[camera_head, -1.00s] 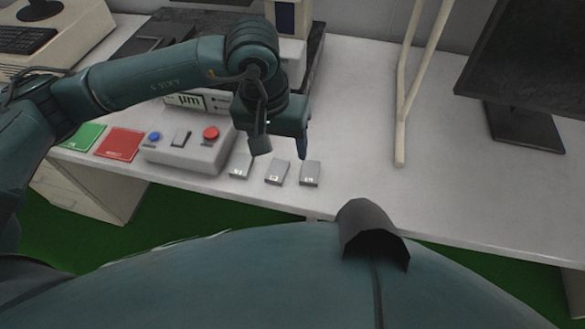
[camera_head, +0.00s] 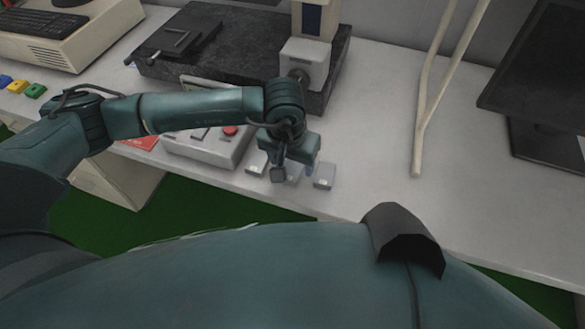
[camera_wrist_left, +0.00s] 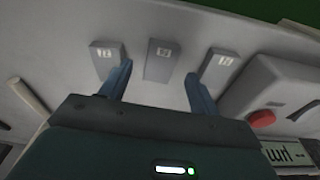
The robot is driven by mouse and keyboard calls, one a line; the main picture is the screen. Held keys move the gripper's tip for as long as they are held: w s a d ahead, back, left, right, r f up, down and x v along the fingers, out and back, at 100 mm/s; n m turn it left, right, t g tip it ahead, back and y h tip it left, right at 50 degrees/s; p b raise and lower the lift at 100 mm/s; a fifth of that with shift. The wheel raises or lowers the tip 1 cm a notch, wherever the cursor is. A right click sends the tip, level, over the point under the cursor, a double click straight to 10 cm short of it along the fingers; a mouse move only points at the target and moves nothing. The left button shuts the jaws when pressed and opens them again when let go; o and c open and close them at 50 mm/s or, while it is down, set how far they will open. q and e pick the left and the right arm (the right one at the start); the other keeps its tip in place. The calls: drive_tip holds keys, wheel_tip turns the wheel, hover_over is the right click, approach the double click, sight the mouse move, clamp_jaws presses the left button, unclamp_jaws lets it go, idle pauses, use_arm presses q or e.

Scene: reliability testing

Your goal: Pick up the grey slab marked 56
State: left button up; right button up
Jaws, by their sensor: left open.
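Three small grey slabs stand in a row near the front edge of the white table. In the head view they are the left slab (camera_head: 256,163), the middle slab (camera_head: 293,177) and the right slab (camera_head: 324,177). Each has a pale number label, too small to read surely, so I cannot tell which is 56. My left gripper (camera_head: 298,173) is open and empty over the middle slab, partly hiding it. In the left wrist view the middle slab (camera_wrist_left: 160,62) shows between the open fingers of the gripper (camera_wrist_left: 159,75), with the other slabs (camera_wrist_left: 107,58) (camera_wrist_left: 222,68) outside them.
A grey control box with a red button (camera_head: 230,130) stands left of the slabs, partly behind my arm. A microscope on a dark stone base (camera_head: 235,60) is behind. A cream stand (camera_head: 418,130) and a monitor (camera_head: 545,80) are to the right.

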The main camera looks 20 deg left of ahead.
sight(292, 172)
use_arm(q)
drive_tip(key=shift+w+f, duration=0.2)
drive_tip(key=shift+f, duration=1.05)
drive_tip(key=shift+c, duration=0.5)
drive_tip(key=c, duration=1)
drive_tip(key=shift+r, duration=0.1)
